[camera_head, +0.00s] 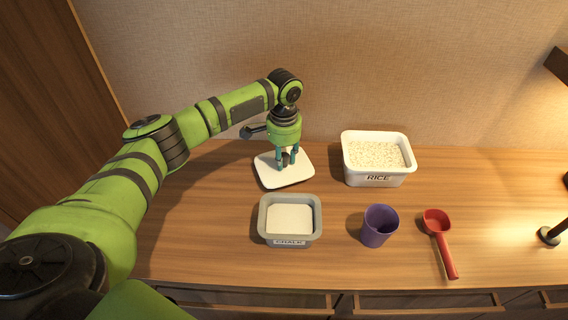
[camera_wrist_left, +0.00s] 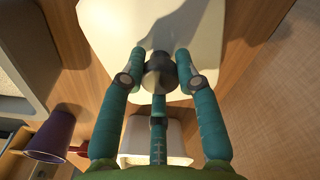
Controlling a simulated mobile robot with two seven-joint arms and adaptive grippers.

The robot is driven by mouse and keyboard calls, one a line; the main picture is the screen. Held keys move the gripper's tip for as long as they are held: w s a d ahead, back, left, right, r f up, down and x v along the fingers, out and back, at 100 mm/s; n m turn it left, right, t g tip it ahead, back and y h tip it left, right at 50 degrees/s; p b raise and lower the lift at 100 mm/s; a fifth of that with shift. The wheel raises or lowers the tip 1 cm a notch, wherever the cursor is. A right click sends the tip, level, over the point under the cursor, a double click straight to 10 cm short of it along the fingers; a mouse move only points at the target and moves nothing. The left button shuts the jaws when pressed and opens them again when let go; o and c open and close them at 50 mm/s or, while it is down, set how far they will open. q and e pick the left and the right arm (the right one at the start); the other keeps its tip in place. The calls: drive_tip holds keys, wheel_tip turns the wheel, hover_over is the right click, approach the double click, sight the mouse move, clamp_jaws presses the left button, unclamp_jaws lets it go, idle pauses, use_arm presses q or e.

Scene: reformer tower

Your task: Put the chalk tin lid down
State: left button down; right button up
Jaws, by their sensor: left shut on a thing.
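The chalk tin lid (camera_head: 296,178) is a white, rounded square plate with a dark knob (camera_wrist_left: 158,75) at its middle. It is at the back left of the counter, behind the chalk tin. My left gripper (camera_head: 287,160) points down over it with its teal fingers shut around the knob. I cannot tell whether the lid touches the counter or hangs just above it. The chalk tin (camera_head: 289,240) is grey, labelled CHALK, and open, with white powder inside. My right gripper is not in view.
A white tub of rice (camera_head: 374,180) stands to the right of the lid. A purple cup (camera_head: 379,226) and a red scoop (camera_head: 440,240) are at the front right. A dark stand (camera_head: 550,236) is at the far right. Bare counter lies left of the tin.

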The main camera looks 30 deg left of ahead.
sight(284, 156)
use_arm(q)
wheel_tip(284, 156, down, 2)
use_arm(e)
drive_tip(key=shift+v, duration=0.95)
use_arm(q)
drive_tip(key=c, duration=0.9)
unclamp_jaws()
drive_tip(key=shift+f, duration=0.1)
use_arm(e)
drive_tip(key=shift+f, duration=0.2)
use_arm(q)
drive_tip(key=shift+r, duration=0.3)
wheel_tip(284, 156, up, 12)
drive_tip(key=p, duration=0.3)
drive_tip(key=shift+f, duration=0.15)
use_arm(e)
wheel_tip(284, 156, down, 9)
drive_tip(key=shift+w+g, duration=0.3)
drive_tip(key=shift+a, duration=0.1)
